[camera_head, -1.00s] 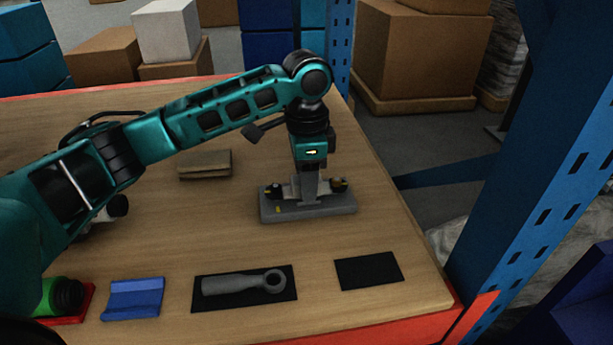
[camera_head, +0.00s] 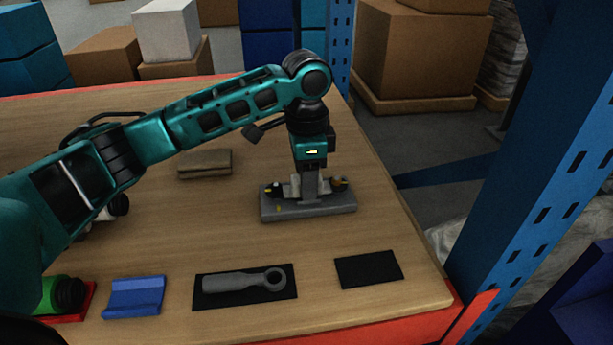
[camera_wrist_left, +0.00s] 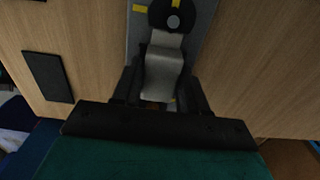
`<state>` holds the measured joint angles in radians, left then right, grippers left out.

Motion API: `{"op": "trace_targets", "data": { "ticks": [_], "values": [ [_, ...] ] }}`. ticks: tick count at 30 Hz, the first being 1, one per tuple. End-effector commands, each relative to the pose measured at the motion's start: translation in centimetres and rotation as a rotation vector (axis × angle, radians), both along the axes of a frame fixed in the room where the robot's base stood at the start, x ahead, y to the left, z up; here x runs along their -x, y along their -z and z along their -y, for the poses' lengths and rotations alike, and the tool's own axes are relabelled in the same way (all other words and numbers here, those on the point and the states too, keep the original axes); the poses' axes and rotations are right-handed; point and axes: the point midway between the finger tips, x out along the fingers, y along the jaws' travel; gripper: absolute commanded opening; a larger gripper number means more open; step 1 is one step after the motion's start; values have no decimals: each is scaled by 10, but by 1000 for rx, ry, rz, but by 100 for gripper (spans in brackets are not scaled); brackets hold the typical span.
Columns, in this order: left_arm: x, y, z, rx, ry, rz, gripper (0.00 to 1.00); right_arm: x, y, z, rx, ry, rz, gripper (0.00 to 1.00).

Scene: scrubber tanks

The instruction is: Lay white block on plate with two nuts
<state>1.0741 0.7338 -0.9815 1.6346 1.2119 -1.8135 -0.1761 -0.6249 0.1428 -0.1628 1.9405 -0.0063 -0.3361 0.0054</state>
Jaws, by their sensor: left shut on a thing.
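My left gripper (camera_head: 310,190) points straight down over the grey plate (camera_head: 335,207) near the table's right side. It is shut on the white block (camera_wrist_left: 163,68), which shows between the fingers in the left wrist view. In the head view only a small pale part of the block (camera_head: 296,186) shows beside the fingers. The block is at the plate, between two dark nuts: the left nut (camera_head: 273,191) and the right nut (camera_head: 340,184). One nut (camera_wrist_left: 172,16) shows in the wrist view. I cannot tell whether the block touches the plate.
A grey ring-ended tool (camera_head: 245,281) lies on a black mat (camera_head: 283,293) at the front. An empty black mat (camera_head: 368,269) lies right of it. A blue holder (camera_head: 133,297) and a green item (camera_head: 62,294) are front left. A brown flat object (camera_head: 205,163) lies behind. A blue rack post (camera_head: 525,150) stands right.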

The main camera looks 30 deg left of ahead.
Motion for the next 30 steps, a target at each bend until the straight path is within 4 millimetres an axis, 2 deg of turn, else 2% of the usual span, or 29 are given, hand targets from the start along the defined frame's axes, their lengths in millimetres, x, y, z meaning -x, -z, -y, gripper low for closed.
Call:
{"op": "trace_targets", "data": {
  "ticks": [1,2,11,16,17,18,30],
  "values": [
    [3,7,1,-3,3,-15,11,0,1,0,0,0,0,43],
    [3,7,1,-3,3,-15,44,0,1,0,0,0,0,43],
    [3,8,2,0,5,-16,72,0,1,0,0,0,0,43],
    [4,7,3,2,8,-18,72,0,1,0,0,0,0,43],
    [4,8,3,2,8,-20,58,0,1,0,0,0,0,43],
    [4,8,4,2,8,-20,61,0,1,0,0,0,0,43],
    [4,8,4,2,9,-18,60,0,1,0,0,0,0,43]
  ]
}}
